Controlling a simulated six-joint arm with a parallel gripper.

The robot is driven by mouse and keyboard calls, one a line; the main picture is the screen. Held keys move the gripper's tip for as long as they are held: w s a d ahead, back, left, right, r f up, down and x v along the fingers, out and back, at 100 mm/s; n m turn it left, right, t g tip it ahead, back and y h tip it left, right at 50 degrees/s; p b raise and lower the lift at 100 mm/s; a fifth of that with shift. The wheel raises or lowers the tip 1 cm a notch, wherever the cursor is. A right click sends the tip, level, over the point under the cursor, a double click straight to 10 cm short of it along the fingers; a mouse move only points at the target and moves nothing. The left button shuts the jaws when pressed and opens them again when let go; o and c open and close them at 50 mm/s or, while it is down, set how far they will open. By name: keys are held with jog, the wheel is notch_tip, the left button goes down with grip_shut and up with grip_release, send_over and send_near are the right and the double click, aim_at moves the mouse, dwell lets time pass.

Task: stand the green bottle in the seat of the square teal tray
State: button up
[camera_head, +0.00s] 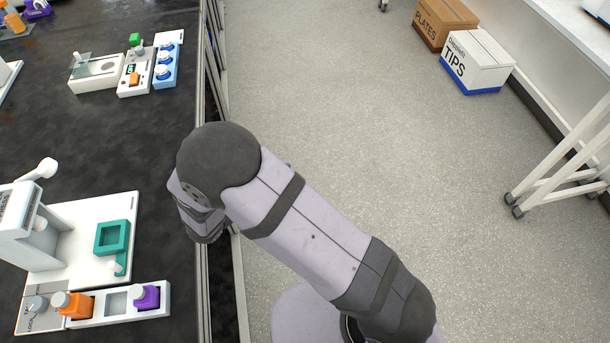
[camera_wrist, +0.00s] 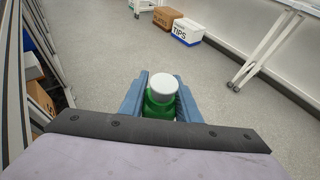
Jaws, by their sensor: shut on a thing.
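The green bottle (camera_wrist: 159,103) with a white cap is between the two blue fingers of my gripper (camera_wrist: 161,100) in the wrist view, and they are shut on it. Floor shows beyond the bottle in that view. In the head view my arm hides the gripper and the bottle. The square teal tray (camera_head: 100,238) is on the white base of the device at the lower left of the head view. Its square seat looks empty. My wrist is to the right of the tray, near the bench's edge.
A white rack (camera_head: 116,302) in front of the tray holds an orange bottle (camera_head: 75,306) and a purple bottle (camera_head: 147,297), with an empty slot between. A white instrument (camera_head: 22,225) stands left of the tray.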

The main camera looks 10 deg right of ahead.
aim_at(109, 247)
jog(key=s+a+r+n+t+y, duration=0.1)
jog(key=a+r+y, duration=0.1)
jog(key=a, duration=0.7)
jog(key=s+a+r+n+t+y, duration=0.1)
jog(key=a+r, duration=0.3)
jog(key=a, duration=0.5)
jog(key=s+a+r+n+y+p, duration=0.1)
jog(key=a+r+n+y, duration=0.1)
jog(key=a, duration=0.7)
jog(key=shift+a+r+n+t+y, duration=0.3)
jog(key=shift+r+n+t+y, duration=0.1)
jog(key=shift+r+n, duration=0.35)
jog(key=s+a+r+n+y, duration=0.1)
jog(key=s+a, duration=0.1)
jog(key=a, duration=0.1)
jog(key=s+a+r+y, duration=0.1)
jog(key=s+a, duration=0.1)
jog(key=a, duration=0.1)
jog(key=s+a+r+n+y+p, duration=0.1)
jog(key=s+a+r, duration=0.1)
jog(key=s+a, duration=0.1)
jog(key=shift+a+n, duration=0.35)
jog(key=shift+a, duration=0.25)
jog(key=shift+f, duration=0.1)
jog(key=shift+f+b, duration=1.65)
jog(key=shift+f, duration=0.15)
jog(key=shift+p, duration=0.7)
jog(key=shift+f+b, duration=0.45)
jog(key=shift+f, duration=0.75)
